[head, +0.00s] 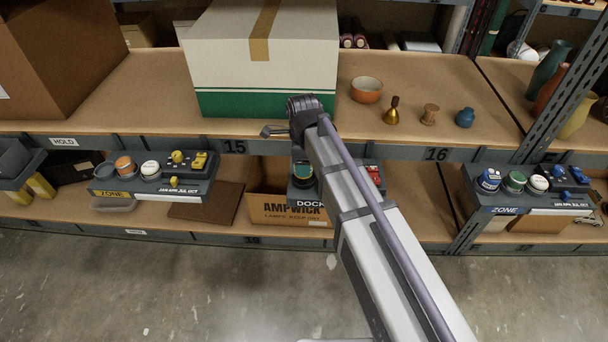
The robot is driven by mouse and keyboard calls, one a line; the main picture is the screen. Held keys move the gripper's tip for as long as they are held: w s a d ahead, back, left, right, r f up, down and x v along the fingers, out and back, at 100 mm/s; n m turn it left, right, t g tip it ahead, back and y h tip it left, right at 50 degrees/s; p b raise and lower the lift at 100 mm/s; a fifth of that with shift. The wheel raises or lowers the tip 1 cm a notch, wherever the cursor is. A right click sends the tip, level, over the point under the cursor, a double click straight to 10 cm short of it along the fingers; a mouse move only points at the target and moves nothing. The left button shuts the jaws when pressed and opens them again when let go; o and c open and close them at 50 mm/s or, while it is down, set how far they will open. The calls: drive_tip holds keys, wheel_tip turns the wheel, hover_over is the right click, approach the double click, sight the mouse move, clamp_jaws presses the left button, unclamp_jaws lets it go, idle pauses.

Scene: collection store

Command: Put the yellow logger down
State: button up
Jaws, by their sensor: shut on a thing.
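My gripper (270,131) shows only in part at the end of my arm, in front of the upper shelf edge near the number 15. It is shut. The thing in its jaws is not clear in this view; by the task it is the yellow logger. Several small yellow pieces (199,160) sit on a dark zone tray (139,193) at the left, below the shelf edge. I cannot tell whether any of these is a logger. My gripper is to the right of that tray and higher in the picture.
A dock unit (303,205) with red pieces is partly hidden behind my arm. A zone tray (538,206) with blue pieces is at the right. A large white and green box (225,80), an orange bowl (367,90) and a brass bell (391,114) stand on the upper shelf.

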drive_tip(key=shift+f+b, duration=1)
drive_tip(key=shift+f, duration=0.7)
drive_tip(key=o, duration=1)
drive_tip(key=shift+r, duration=0.1)
wheel_tip(320, 180, up, 13)
drive_tip(key=p, duration=1.3)
drive_tip(key=shift+f, duration=0.2)
drive_tip(key=s+d+n, duration=1.5)
drive_tip(key=d+n, duration=0.3)
drive_tip(key=n, duration=0.1)
drive_tip(key=r+p, duration=1.2)
drive_tip(key=shift+w+a+r, duration=0.2)
drive_tip(key=shift+a, duration=0.1)
